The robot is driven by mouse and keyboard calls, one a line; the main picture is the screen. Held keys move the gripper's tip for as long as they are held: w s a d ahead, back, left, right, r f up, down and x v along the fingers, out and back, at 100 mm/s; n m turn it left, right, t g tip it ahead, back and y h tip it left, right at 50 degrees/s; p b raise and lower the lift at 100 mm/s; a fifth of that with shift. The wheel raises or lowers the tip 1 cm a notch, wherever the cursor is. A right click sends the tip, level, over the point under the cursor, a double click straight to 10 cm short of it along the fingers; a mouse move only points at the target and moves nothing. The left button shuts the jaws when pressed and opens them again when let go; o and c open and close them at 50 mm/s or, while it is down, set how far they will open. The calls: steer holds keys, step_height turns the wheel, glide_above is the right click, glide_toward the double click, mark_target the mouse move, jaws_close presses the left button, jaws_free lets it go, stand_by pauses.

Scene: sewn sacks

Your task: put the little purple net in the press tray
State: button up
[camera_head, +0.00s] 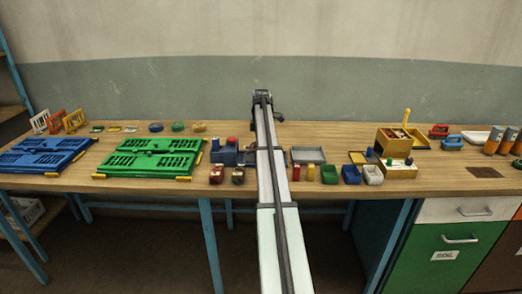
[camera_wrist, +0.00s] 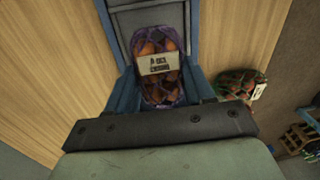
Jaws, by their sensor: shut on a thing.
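The little purple net (camera_wrist: 163,88) holds orange round things and bears a pale label with dark writing. In the wrist view it is between the blue-grey fingers of my gripper (camera_wrist: 161,84), which are shut on it. Beyond it at the top is a grey surface with blue edges (camera_wrist: 146,22), which looks like the press tray. The net's upper end overlaps this surface in the picture. I cannot tell whether they touch. In the head view my arm runs up the middle and hides the net.
In the wrist view a red and green net (camera_wrist: 236,80) with a label lies right of my gripper. In the head view green crates (camera_head: 150,158) and blue crates (camera_head: 45,155) lie left. A grey tray (camera_head: 308,155) and small colored bins (camera_head: 350,174) stand right of my arm.

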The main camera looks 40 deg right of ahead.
steer(key=shift+f, duration=1.35)
steer(key=shift+f, duration=0.1)
steer(key=o, duration=1.1)
steer(key=r, duration=0.8)
steer(key=w+d+r, duration=0.1)
steer(key=r, duration=0.3)
steer(key=shift+r, duration=0.1)
